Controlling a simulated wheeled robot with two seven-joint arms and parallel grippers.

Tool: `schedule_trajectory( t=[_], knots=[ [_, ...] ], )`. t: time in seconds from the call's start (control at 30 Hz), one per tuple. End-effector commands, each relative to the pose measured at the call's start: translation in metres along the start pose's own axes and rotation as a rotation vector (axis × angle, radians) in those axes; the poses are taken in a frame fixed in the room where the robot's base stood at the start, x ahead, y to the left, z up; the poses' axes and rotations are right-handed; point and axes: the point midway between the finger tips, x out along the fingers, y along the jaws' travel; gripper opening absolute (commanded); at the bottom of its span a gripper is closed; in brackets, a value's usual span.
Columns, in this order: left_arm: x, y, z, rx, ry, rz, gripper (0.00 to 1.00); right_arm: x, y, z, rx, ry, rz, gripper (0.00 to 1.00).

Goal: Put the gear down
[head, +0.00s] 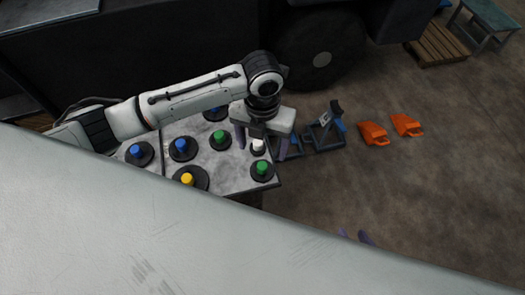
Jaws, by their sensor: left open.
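My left gripper (261,143) points down over the right part of a grey metal table (235,178). Its two fingers are apart, on either side of a dark round gear with a white knob (258,147). That gear appears to rest on the table, partly hidden by the gripper. Several similar dark gears stand around it: green-knobbed ones (220,139) (262,169), blue-knobbed ones (182,148) (140,153), and a yellow-knobbed one (188,179). The tips of my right gripper (355,237) barely show at the bottom; the rest is hidden.
A dark vehicle with a large wheel (318,52) stands behind the table. Blue-and-black stands (325,130) and two orange parts (373,133) (406,124) lie to the right. A wooden pallet (437,45) and a green bench (488,18) are at the far right.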

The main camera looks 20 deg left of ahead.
Motion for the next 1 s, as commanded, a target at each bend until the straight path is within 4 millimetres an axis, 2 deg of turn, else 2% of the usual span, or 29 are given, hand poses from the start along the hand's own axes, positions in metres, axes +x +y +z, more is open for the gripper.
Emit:
schedule_trajectory(
  t=[0.13,0.27,0.37,0.47,0.53,0.6,0.67,0.8,0.9,1.0],
  knots=[
    [-0.01,-0.002,-0.001,-0.012,-0.001,-0.009,0.72,-0.001,-0.001,-0.002,0.0,0.001,0.0,0.31],
    [0.006,-0.025,-0.012,-0.157,-0.01,-0.097,0.72,0.0,-0.001,-0.002,-0.001,0.001,0.0,0.31],
    [0.026,-0.058,-0.027,-0.418,-0.012,-0.242,0.72,0.0,-0.001,-0.002,-0.001,0.001,0.0,0.31],
    [0.042,-0.087,-0.039,-0.778,0.011,-0.416,0.72,0.0,-0.001,-0.002,-0.001,0.0,0.0,0.31],
    [0.05,-0.097,-0.046,-1.047,0.043,-0.528,0.72,0.0,-0.001,-0.002,-0.001,0.0,0.0,0.31],
    [0.057,-0.099,-0.052,-1.32,0.082,-0.631,0.72,0.0,-0.001,-0.002,-0.001,-0.001,0.0,0.31],
    [0.062,-0.093,-0.058,-1.553,0.119,-0.711,0.72,0.0,-0.001,-0.002,-0.001,-0.001,0.0,0.31],
    [0.075,-0.059,-0.077,-2.067,0.194,-0.877,0.72,0.0,-0.001,-0.001,-0.001,-0.001,0.0,0.31],
    [0.081,-0.028,-0.093,-2.338,0.222,-0.971,0.72,0.0,-0.001,-0.001,-0.001,-0.002,0.0,0.31],
    [0.085,0.0,-0.11,-2.536,0.237,-1.047,0.72,0.0,-0.001,-0.001,-0.001,-0.003,0.0,0.31]
  ],
)
